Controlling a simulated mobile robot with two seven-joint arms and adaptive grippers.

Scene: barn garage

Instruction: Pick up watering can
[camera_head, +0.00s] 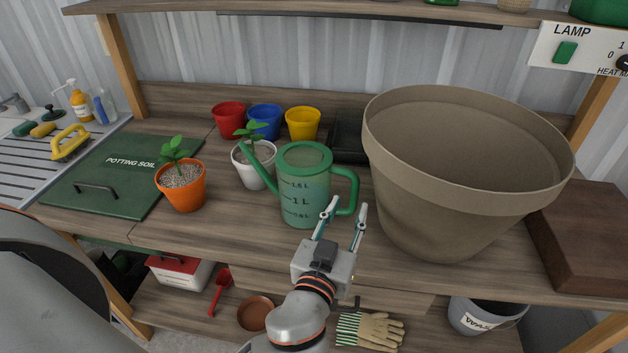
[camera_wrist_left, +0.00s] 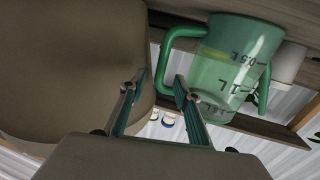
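The watering can (camera_head: 304,186) is green and translucent with volume marks. It stands upright on the wooden bench, its spout to the left and its handle to the right. In the left wrist view the can (camera_wrist_left: 232,62) appears upside down, with its handle on the left. My left gripper (camera_head: 347,211) is open and empty in front of the handle. Its fingers (camera_wrist_left: 158,86) point towards the handle; I cannot tell whether either one touches it. My right gripper is not in view.
A large beige pot (camera_head: 440,200) stands close to the right of the handle. A white pot (camera_head: 254,168) with a seedling sits behind the spout, and an orange pot (camera_head: 182,190) is to the left. A dark tray (camera_head: 350,138) lies behind. A shelf (camera_head: 330,8) runs above.

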